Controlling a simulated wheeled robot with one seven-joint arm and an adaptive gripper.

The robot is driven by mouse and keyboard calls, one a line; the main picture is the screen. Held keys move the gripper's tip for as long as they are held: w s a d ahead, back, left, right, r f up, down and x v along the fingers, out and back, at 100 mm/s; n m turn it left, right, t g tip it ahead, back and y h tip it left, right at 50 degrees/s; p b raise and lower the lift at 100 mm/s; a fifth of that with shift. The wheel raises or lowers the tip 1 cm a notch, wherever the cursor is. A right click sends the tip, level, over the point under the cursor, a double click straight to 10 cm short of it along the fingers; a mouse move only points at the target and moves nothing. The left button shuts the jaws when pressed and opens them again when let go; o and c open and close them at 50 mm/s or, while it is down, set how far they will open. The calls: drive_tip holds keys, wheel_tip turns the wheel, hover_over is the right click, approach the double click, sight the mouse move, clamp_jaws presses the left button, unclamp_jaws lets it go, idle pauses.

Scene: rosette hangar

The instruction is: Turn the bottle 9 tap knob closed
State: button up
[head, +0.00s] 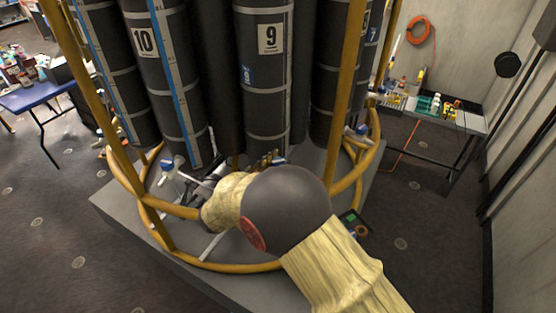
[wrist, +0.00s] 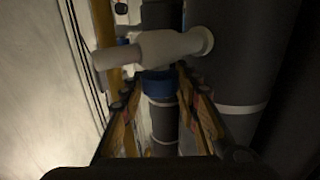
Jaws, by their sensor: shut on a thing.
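Bottle 9 (head: 267,75) is a tall dark cylinder with a white "9" label, upright in the middle of the head view. In the wrist view a pale tap body (wrist: 150,50) crosses in front of a dark bottle, with a blue tap knob (wrist: 158,86) below it. My gripper (wrist: 157,80) has one finger on each side of this knob and is shut on it. No number shows in the wrist view. In the head view my arm hides most of the area under bottle 9; a bit of blue knob (head: 279,160) shows beside the finger parts.
Bottle 10 (head: 146,70) stands to the left, with another blue-knobbed tap (head: 167,164) low in front. A yellow tube frame (head: 343,90) surrounds the bottles on a grey base (head: 120,208). A side table (head: 470,120) stands at right, a blue table (head: 40,96) at left.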

drive_tip(key=shift+r+m+g+h, duration=0.1)
drive_tip(key=shift+m+g+h, duration=0.2)
drive_tip(key=shift+h, duration=0.1)
drive_tip(key=o, duration=1.1)
drive_tip(key=shift+o, duration=0.3)
drive_tip(key=v, duration=1.2)
drive_tip(key=shift+w, duration=0.1)
